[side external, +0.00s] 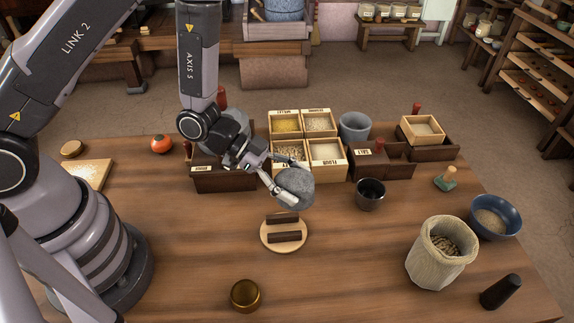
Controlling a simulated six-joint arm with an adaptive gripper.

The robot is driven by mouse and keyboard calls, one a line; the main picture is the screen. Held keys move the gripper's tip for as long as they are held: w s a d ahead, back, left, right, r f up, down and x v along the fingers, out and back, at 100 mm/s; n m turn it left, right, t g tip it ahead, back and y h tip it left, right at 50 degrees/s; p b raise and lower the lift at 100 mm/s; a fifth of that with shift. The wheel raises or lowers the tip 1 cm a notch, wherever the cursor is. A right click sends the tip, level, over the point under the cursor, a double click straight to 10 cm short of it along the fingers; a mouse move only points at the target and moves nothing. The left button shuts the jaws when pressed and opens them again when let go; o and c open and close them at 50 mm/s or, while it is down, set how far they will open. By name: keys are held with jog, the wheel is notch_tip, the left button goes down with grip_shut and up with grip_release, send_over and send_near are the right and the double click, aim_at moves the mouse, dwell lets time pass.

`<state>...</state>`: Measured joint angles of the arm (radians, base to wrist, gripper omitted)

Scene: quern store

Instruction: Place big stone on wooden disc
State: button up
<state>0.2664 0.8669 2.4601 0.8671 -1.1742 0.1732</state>
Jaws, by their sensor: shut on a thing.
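The big stone (295,187) is round and grey. My gripper (288,189) is shut on it from the left and appears to hold it above the table, in front of the box marked flour. The wooden disc (284,243) lies flat on the table, below and slightly left of the stone in the picture. It is pale and round, with two dark brown bars (283,218) lying across it. The stone is apart from the disc in the picture. The far finger is partly hidden by the stone.
Grain boxes (325,152) stand behind the stone. A dark cup (369,194) stands to its right. A sack (441,252), a blue bowl (495,217) and a dark pestle (500,291) are at the right. A brass pot (245,295) stands near the front. Table around the disc is clear.

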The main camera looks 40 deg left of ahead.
jog(key=shift+v, duration=0.8)
jog(key=shift+s+a+f, duration=0.1)
jog(key=shift+a+f, duration=0.15)
jog(key=shift+a, duration=0.1)
send_over(283, 230)
jog(key=shift+f, duration=3.75)
jog(key=shift+f, duration=0.1)
jog(key=shift+f, duration=0.4)
jog(key=shift+f, duration=0.1)
jog(key=o, duration=1.2)
jog(key=shift+o, duration=0.2)
